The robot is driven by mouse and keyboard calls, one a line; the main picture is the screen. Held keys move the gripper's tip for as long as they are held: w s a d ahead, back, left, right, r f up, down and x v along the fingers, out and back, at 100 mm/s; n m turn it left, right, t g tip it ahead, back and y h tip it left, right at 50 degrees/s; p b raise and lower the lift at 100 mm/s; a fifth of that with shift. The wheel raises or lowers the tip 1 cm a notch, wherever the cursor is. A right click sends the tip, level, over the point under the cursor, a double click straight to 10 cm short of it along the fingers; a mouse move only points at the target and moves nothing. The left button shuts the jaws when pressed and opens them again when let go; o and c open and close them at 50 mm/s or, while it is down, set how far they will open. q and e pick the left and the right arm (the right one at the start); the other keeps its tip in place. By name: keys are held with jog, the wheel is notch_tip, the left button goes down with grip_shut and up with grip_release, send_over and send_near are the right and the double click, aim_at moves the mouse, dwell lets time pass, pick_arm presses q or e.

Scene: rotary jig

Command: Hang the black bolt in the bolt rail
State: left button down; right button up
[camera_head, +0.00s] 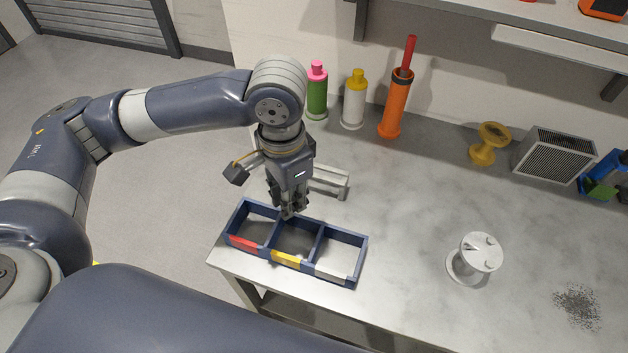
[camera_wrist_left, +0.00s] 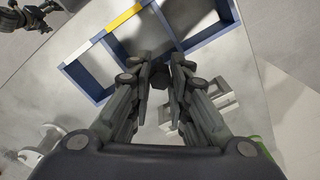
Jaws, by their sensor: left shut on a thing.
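My left gripper (camera_head: 289,211) points down over the back edge of the middle part of the blue tray. In the left wrist view its fingers (camera_wrist_left: 160,72) are closed on a small dark piece, the black bolt (camera_wrist_left: 160,80), mostly hidden between the fingertips. In the head view the bolt cannot be made out. The bolt rail (camera_head: 328,180), a light grey bracket, stands on the table just behind the tray, partly hidden by my left gripper. It also shows in the left wrist view (camera_wrist_left: 217,96), right of the fingers. My right gripper (camera_wrist_left: 36,14) seems to show at the upper left there, too small to read.
The blue tray (camera_head: 318,249) has three compartments with red, yellow and white front labels. A white round jig (camera_head: 480,254) stands to the right. Bottles (camera_head: 354,105), an orange tube (camera_head: 395,105) and a yellow spool (camera_head: 488,145) line the back. The table between tray and jig is clear.

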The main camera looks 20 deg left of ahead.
pick_arm(q)
jog(key=shift+w+d+m, duration=0.1)
jog(key=shift+d+m, duration=0.4)
jog(key=shift+m, duration=0.5)
jog(key=d+m+p, duration=0.2)
jog(key=d+m, duration=0.5)
jog(key=m, duration=0.6)
jog(key=w+a+f+p, duration=0.2)
jog(key=w+a, duration=0.1)
jog(key=w, duration=0.3)
jog(key=w+a+f+p, duration=0.2)
jog(key=w+a, duration=0.2)
jog(key=w, duration=0.3)
jog(key=shift+w+a+f, duration=0.15)
jog(key=shift+w+a, duration=0.05)
jog(key=shift+a, duration=0.1)
jog(key=shift+f, duration=0.25)
